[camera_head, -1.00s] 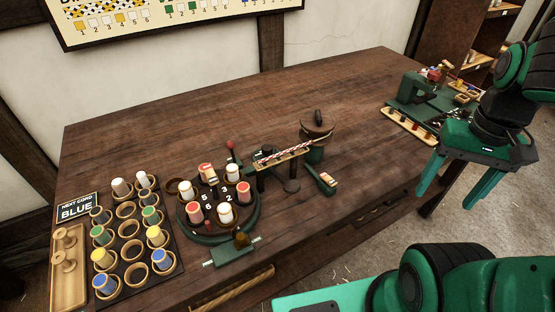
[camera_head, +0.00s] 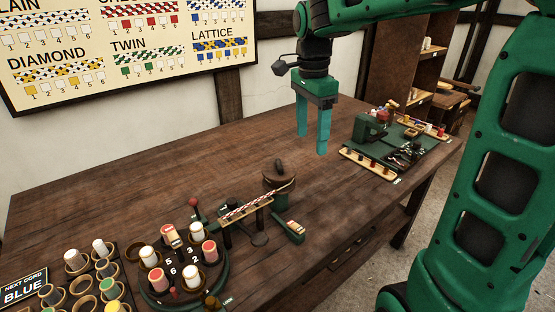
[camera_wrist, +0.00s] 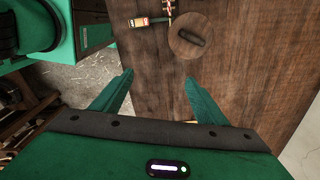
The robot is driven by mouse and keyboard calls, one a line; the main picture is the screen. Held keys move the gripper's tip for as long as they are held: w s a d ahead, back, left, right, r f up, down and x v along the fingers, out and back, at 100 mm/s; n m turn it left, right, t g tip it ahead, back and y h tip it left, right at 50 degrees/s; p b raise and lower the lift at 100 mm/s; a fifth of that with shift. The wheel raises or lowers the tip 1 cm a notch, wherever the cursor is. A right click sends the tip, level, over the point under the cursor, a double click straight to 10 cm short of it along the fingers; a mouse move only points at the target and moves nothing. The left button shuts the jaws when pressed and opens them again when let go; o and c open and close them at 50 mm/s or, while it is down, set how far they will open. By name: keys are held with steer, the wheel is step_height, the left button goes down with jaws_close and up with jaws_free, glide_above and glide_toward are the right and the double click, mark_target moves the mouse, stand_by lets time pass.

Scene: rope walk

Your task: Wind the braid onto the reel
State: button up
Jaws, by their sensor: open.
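The braid (camera_head: 245,209), red and white, lies along a narrow wooden rest and runs from the bobbin machine (camera_head: 180,275) toward the reel. The reel (camera_head: 280,181), a round wooden drum with a dark handle on top, stands at the right end of the braid; in the wrist view the reel (camera_wrist: 190,37) shows from above near the top. My gripper (camera_head: 312,146) points down, open and empty, over the table beyond and to the right of the reel. In the wrist view its fingers (camera_wrist: 157,94) stand apart with only table and floor between them.
A rack of thread bobbins (camera_head: 84,285) and a "NEXT CORD BLUE" sign (camera_head: 24,287) are at the lower left. A green-based station (camera_head: 400,150) with a tray of small pegs (camera_head: 370,166) stands at the right end. A pattern board (camera_head: 120,60) hangs behind. The table's middle is clear.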

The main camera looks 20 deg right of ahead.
mark_target(279, 163)
steer(key=w+a+m, duration=0.3)
steer(key=w+a, duration=0.3)
steer(key=shift+y, duration=0.3)
steer(key=f, duration=0.9)
steer(key=shift+s+a+f, duration=0.1)
steer(key=shift+s+f, duration=0.15)
steer(key=shift+f, duration=0.05)
steer(key=c, duration=1.1)
